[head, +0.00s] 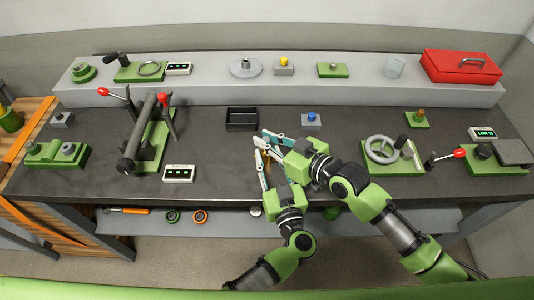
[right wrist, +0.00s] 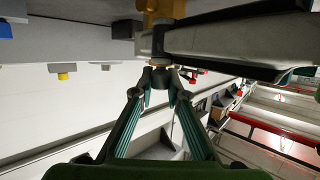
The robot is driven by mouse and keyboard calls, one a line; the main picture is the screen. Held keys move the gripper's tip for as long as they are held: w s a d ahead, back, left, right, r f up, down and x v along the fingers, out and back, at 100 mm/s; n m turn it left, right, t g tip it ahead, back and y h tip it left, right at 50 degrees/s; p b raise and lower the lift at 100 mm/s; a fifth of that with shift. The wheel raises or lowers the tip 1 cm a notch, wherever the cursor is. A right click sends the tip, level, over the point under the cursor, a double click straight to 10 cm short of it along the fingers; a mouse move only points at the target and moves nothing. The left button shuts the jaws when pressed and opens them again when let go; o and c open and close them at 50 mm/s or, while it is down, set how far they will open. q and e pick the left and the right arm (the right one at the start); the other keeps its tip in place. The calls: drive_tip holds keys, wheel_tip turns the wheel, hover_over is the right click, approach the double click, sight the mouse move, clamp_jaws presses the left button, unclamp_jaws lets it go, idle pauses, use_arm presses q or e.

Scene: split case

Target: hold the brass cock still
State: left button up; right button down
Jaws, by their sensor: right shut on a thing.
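The brass cock (right wrist: 165,9) shows at the top of the right wrist view as a golden body, cut off by the frame edge, with a grey collar and a dark end below it. My right gripper (right wrist: 158,76) is shut on that lower end. In the head view my right gripper (head: 268,137) reaches in from the right over the bench. My left gripper (head: 261,152) comes up from below, close beside it. The grippers mostly hide the cock in the head view. The left fingertips overlap the right ones, so their opening is unclear.
A black open tray (head: 241,119) and a blue-button box (head: 311,119) stand behind the grippers. A handwheel (head: 388,150) is at right, and a clamp with red-knobbed levers (head: 150,135) at left. The bench (head: 215,155) is bare left of the grippers.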

sight(266, 139)
use_arm(q)
drive_tip(key=shift+s+f, duration=0.1)
drive_tip(key=shift+f, duration=0.25)
use_arm(e)
drive_tip(key=shift+r, duration=0.1)
drive_tip(key=shift+r, duration=2.3)
drive_tip(key=w+a+r, duration=0.2)
drive_tip(key=w+r, duration=0.2)
drive_tip(key=w, duration=0.2)
drive_tip(key=shift+w, duration=0.35)
use_arm(q)
drive_tip(key=o, duration=1.2)
drive_tip(key=shift+c, duration=0.2)
drive_tip(key=shift+o, duration=1)
drive_tip(key=shift+r, duration=0.15)
use_arm(e)
drive_tip(key=shift+w+d, duration=0.1)
drive_tip(key=shift+w, duration=0.05)
